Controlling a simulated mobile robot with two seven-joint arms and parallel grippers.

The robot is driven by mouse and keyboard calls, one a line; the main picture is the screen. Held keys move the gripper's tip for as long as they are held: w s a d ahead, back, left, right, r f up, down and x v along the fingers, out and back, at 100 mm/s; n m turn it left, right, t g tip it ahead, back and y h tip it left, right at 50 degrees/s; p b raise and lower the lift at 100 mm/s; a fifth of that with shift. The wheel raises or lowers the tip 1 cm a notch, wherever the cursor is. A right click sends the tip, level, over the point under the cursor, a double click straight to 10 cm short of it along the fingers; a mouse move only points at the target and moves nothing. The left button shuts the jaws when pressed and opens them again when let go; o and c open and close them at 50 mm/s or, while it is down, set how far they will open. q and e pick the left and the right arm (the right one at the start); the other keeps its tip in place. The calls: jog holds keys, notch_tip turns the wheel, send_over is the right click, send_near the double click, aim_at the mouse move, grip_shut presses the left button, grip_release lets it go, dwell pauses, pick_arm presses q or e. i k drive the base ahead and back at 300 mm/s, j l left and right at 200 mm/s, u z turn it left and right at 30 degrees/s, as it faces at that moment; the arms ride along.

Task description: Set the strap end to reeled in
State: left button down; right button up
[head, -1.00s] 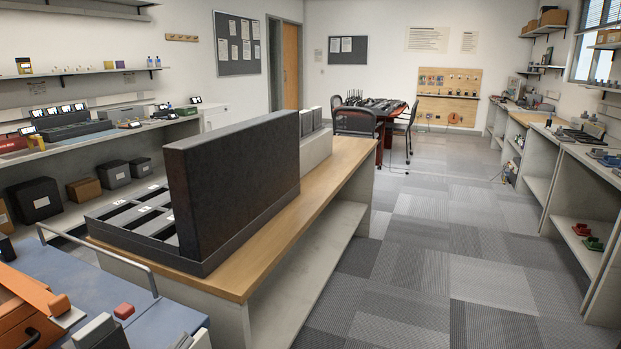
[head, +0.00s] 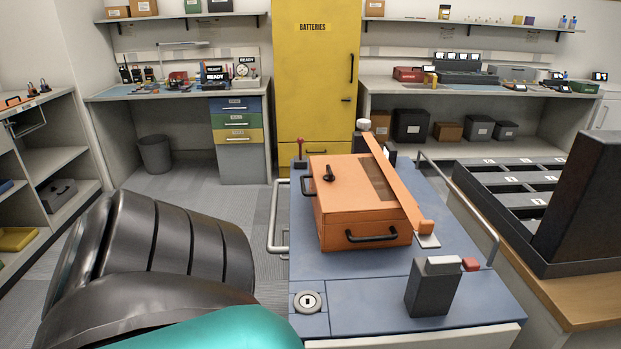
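An orange strap (head: 393,180) lies across the lid of an orange case (head: 350,225) on a blue-topped cart (head: 375,310). The strap runs from a dark post with a white knob (head: 363,125) at the back to the case's front right. Its near strap end (head: 426,227) is an orange block with a flat metal tongue (head: 428,241). The tongue is apart from a dark grey buckle block (head: 433,290) with a red button (head: 470,264). My arm fills the lower left, but neither of my grippers is in view.
A metal rail (head: 460,205) edges the cart's right side, beside a bench with a dark compartment tray (head: 510,195). A keyed round lock (head: 307,302) is at the cart's front left. A yellow battery cabinet (head: 316,90) stands behind. Carpet is clear left of the cart.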

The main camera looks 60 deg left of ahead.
aim_at(425, 235)
jog(key=k+j+u, duration=0.1)
jog(key=k+j, duration=0.35)
jog(key=u, duration=0.4)
jog(key=j+u, duration=0.1)
jog(key=u, duration=0.75)
jog(key=j+u, duration=0.1)
jog(key=u, duration=0.3)
